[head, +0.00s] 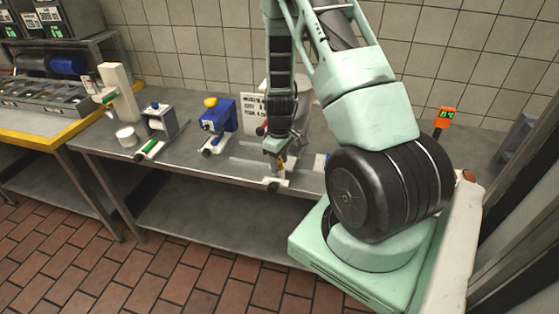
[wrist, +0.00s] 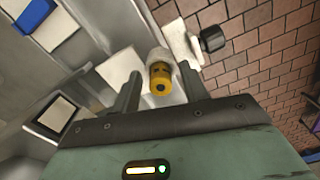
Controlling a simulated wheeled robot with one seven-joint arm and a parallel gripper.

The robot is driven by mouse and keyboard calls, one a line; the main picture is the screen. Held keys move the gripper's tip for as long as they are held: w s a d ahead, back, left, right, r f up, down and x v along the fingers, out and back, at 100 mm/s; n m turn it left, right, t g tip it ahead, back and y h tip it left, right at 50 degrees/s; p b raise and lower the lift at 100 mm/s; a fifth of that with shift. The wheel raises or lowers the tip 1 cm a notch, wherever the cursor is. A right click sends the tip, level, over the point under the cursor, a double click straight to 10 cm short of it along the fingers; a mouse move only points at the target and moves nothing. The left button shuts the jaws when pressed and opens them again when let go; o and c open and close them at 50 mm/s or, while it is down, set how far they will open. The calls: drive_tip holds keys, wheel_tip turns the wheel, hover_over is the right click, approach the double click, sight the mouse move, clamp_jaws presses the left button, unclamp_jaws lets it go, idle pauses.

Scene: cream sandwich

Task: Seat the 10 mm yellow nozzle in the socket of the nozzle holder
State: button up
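The yellow nozzle (wrist: 160,76) is between the two fingers of my gripper (wrist: 160,88) in the wrist view, with a visible gap on each side. A whitish rounded part lies directly behind it. In the head view the small yellow nozzle (head: 282,161) shows just below my gripper (head: 277,150), at the table's front edge. A white holder-like piece (head: 274,183) with a dark knob sits right below it; its knob (wrist: 211,38) also shows in the wrist view. My gripper is open. Whether the nozzle is fully in a socket is hidden.
An orange display (head: 446,117) is at right.

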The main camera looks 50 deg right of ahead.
sight(280, 160)
wheel_tip(280, 160, up, 12)
drive_tip(key=b, duration=0.3)
drive_tip(key=w+a+r+n, duration=0.2)
drive_tip(key=a+r, duration=0.1)
drive_tip(key=a, duration=1)
drive_tip(key=s+a+r+n+y, duration=0.1)
drive_tip(key=s+a+r, duration=0.1)
drive_tip(key=a, duration=0.5)
drive_tip(key=s+a+r, duration=0.1)
drive_tip(key=a, duration=0.7)
drive_tip(key=s+a+r+n, duration=0.2)
drive_tip(key=s+a+n, duration=0.1)
drive_tip(key=s+a, duration=0.9)
drive_tip(key=s, duration=0.4)
drive_tip(key=shift+a+r, duration=0.2)
drive_tip(key=shift+a, duration=0.15)
